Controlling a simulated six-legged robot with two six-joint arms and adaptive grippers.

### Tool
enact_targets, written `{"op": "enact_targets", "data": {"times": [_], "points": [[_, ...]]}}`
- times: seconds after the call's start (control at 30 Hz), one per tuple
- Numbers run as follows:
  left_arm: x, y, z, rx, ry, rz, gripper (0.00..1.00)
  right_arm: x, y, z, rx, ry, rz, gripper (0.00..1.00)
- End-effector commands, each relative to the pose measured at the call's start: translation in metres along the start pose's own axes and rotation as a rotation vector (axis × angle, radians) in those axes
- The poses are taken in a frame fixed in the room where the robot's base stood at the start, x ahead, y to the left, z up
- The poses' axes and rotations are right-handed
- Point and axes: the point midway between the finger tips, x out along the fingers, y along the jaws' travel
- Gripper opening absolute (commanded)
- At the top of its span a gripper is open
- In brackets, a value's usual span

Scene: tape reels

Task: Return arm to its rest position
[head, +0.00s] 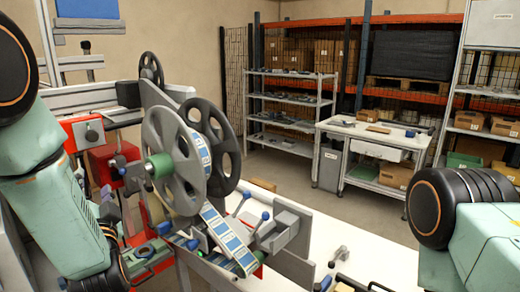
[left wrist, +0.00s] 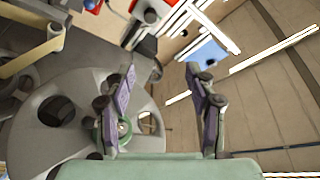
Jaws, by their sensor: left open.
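My left arm comes in from the left in the head view, and its gripper end is low and hard to separate from the machine parts behind it. In the left wrist view my left gripper (left wrist: 161,88) has its two fingers wide apart, with nothing between them. A large grey spoked reel (left wrist: 72,105) fills the lower left of that view, behind the left finger. In the head view grey tape reels (head: 173,150) stand upright on the machine, and a blue-and-white label strip (head: 229,240) runs down from them. My right arm shows at the right edge; its gripper is out of view.
A white worktop (head: 380,262) with small tools lies in front, right of the machine. Grey shelving (head: 290,103), a white workbench (head: 375,135) and a rack with cardboard boxes (head: 470,119) stand at the back. The floor between is clear.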

Motion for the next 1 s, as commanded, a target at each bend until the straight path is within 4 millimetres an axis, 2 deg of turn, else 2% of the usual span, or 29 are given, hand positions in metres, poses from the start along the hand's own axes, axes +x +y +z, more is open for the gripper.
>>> {"op": "enact_targets", "data": {"times": [0.07,0.23,0.37,0.47,0.57,0.67,0.8,0.97,1.0], "points": [[0.001,0.001,0.001,-0.025,-0.002,0.003,0.56,0.000,0.000,0.000,0.000,0.000,0.000,0.40],[-0.001,0.024,0.009,-0.179,-0.042,0.109,0.56,0.000,0.000,0.000,0.000,0.000,0.000,0.40],[-0.013,0.052,0.018,-0.299,-0.097,0.238,0.56,0.001,0.000,0.000,0.000,-0.001,0.000,0.40],[-0.032,0.083,0.034,-0.383,-0.165,0.356,0.56,0.005,0.000,0.000,0.000,0.000,0.000,0.40],[-0.061,0.120,0.056,-0.452,-0.255,0.481,0.56,0.015,0.000,0.000,0.000,0.000,0.000,0.40],[-0.102,0.160,0.085,-0.506,-0.374,0.609,0.56,0.027,0.000,0.000,0.000,0.000,0.000,0.40],[-0.168,0.209,0.130,-0.551,-0.564,0.767,0.56,0.047,0.000,0.000,0.000,-0.001,0.000,0.40],[-0.251,0.251,0.183,-0.555,-0.792,0.914,0.56,0.072,0.001,0.000,0.000,-0.001,0.000,0.40],[-0.272,0.259,0.196,-0.549,-0.850,0.947,0.56,0.078,0.001,0.000,0.000,-0.001,0.000,0.40]]}}
